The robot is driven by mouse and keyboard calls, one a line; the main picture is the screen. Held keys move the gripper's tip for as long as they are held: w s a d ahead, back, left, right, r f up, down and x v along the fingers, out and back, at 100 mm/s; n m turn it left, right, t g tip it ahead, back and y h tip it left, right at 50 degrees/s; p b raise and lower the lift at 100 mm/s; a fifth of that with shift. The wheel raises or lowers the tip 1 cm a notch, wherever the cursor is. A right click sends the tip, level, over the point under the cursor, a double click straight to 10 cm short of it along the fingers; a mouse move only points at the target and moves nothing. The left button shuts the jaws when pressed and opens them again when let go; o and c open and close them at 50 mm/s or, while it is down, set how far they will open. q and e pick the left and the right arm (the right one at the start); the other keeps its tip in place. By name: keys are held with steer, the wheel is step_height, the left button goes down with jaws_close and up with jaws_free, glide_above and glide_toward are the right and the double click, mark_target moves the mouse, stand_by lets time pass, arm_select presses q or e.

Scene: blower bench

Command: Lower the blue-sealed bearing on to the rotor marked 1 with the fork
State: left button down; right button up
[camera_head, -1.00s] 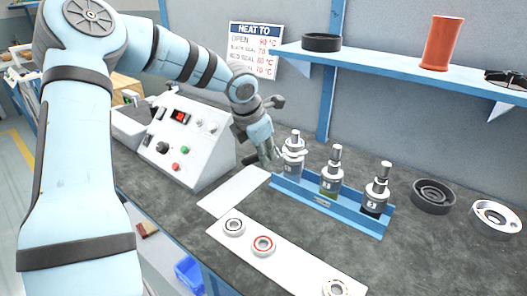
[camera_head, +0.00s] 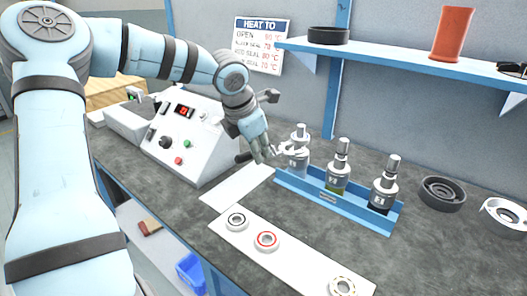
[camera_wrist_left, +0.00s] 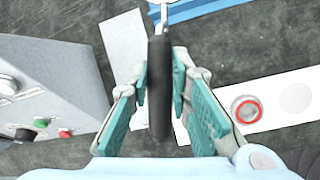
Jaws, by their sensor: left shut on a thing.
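My left gripper (camera_head: 265,157) is shut on the black handle of the fork (camera_wrist_left: 160,90), beside the left end of the blue rack (camera_head: 330,198). The fork's pale metal end (camera_wrist_left: 172,5) points away from my fingers and reaches the upper part of the left rotor (camera_head: 298,155). A middle rotor (camera_head: 338,168) and a right rotor (camera_head: 385,185) stand upright in the same rack. Their number labels are too small to read surely. The blue-sealed bearing is not clearly distinguishable; a pale ring shape shows around the left rotor's upper part, at the fork. My right gripper is out of view.
A white strip (camera_head: 305,265) bears a black-sealed bearing (camera_head: 236,220), a red-sealed bearing (camera_head: 266,240) and a pale yellowish one (camera_head: 343,286). The heater box (camera_head: 180,140) stands left of my gripper. A blue-edged shelf (camera_head: 410,65) is above; dark housing (camera_head: 442,193) is at right.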

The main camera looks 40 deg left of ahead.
mark_target(244, 154)
arm_select(q)
steer(key=shift+s+a+f+b, duration=0.1)
steer(key=shift+s+a+b, duration=0.1)
steer(key=shift+s+b, duration=0.95)
steer(key=shift+s+a, duration=0.2)
steer(key=shift+s, duration=0.45)
steer(key=v, duration=0.1)
steer(key=p+v, duration=0.1)
steer(key=v, duration=0.2)
steer(key=shift+w+a+r+p, duration=0.15)
steer(key=shift+r+p, duration=0.25)
steer(key=shift+s+a+r, duration=0.1)
steer(key=shift+s+r, duration=0.2)
steer(key=shift+r, duration=0.15)
